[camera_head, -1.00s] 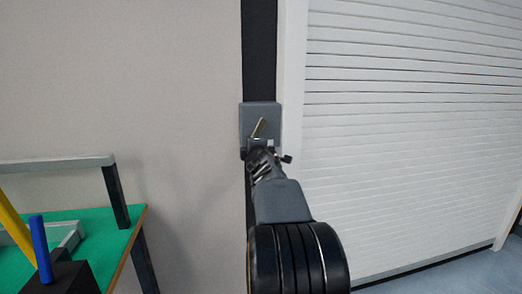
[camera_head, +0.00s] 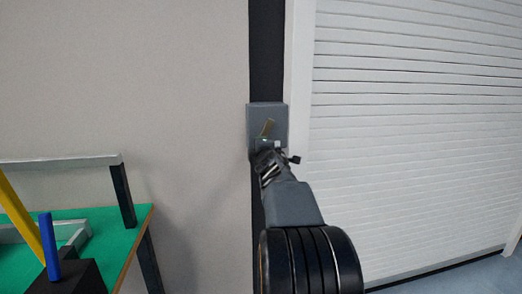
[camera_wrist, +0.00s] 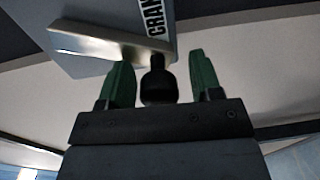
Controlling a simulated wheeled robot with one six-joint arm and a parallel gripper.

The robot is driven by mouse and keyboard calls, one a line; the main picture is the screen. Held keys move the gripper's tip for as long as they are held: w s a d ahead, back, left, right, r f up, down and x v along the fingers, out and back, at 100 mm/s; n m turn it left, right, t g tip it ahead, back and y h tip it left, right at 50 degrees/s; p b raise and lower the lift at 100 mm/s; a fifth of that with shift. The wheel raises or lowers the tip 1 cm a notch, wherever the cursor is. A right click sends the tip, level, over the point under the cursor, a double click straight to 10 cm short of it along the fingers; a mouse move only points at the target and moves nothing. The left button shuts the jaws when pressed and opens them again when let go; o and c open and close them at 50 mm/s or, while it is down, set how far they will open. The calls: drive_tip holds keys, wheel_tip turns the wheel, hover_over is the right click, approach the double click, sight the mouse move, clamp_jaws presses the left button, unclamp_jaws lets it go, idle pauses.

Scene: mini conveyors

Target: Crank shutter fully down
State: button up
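The white slatted shutter (camera_head: 410,130) fills the right of the head view and reaches down close to the floor, with a dark strip along its bottom edge. The grey crank box (camera_head: 281,112) is on a dark post left of the shutter. Its metal crank arm (camera_head: 267,128) is tilted there. In the wrist view, the crank arm (camera_wrist: 95,42) carries a black knob (camera_wrist: 158,82) under the box (camera_wrist: 110,18), whose lettering is partly cut off. My gripper (camera_wrist: 160,75) has its two green fingers on either side of the knob, with visible gaps, so it is open around it.
A green-topped table (camera_head: 105,228) stands at lower left, with a grey frame and yellow and blue bars on it. The plain wall (camera_head: 190,80) between the table and the post is bare. Blue-grey floor (camera_head: 480,275) shows at lower right.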

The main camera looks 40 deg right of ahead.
drive_tip(key=f+p+v, duration=0.1)
drive_tip(key=p+v, duration=0.1)
drive_tip(key=v, duration=1.1)
drive_tip(key=shift+s+a+r, duration=0.2)
drive_tip(key=shift+s+r, duration=0.15)
drive_tip(key=shift+r, duration=0.05)
